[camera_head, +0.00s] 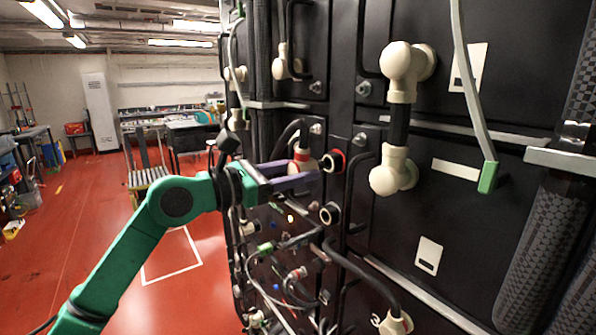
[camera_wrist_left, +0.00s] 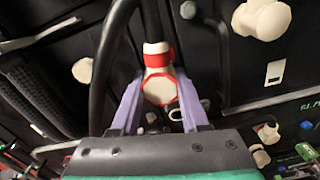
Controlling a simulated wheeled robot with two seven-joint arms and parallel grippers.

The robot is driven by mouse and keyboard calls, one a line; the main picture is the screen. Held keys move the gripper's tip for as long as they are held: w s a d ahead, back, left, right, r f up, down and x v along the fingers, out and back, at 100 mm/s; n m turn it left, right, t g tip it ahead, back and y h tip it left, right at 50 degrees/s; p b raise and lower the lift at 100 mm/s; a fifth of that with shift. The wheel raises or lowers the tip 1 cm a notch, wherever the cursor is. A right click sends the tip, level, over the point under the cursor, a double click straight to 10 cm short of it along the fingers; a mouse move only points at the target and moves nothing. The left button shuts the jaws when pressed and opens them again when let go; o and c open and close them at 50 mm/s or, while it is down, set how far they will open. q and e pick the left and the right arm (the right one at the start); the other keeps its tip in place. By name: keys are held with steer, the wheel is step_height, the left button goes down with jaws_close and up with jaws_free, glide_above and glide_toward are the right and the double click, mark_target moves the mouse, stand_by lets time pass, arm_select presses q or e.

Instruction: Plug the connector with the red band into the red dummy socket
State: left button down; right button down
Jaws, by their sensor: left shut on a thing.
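The cream connector with the red band (camera_head: 302,160) is between the purple fingers of my left gripper (camera_head: 304,174), which is shut on it. In the left wrist view the connector (camera_wrist_left: 158,61) shows its red band and a red-edged end, with the fingers (camera_wrist_left: 160,100) on both sides. A black cable arches from it. The red dummy socket (camera_head: 334,161) is on the black battery front, just right of the connector in the head view. A small gap seems to lie between them, but depth is hard to judge. My right gripper is in neither view.
A black round socket (camera_head: 330,213) is just below the red one. Large cream elbow connectors (camera_head: 404,66) stick out at the right. Cables and small connectors (camera_head: 290,273) crowd the lower front. The red floor (camera_head: 85,215) at the left is mostly open.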

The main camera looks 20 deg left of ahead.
mark_target(313, 168)
arm_select(q)
steer(key=shift+p+x, duration=1.15)
steer(key=shift+x, duration=0.6)
steer(key=shift+c, duration=1.6)
jaws_free()
steer(key=shift+s+a+f+b, duration=0.15)
steer(key=shift+s+a+b, duration=0.05)
steer(key=shift+b, duration=0.15)
steer(key=b+v, duration=0.9)
steer(key=v, duration=0.5)
steer(key=shift+r, duration=0.2)
steer(key=shift+s, duration=0.1)
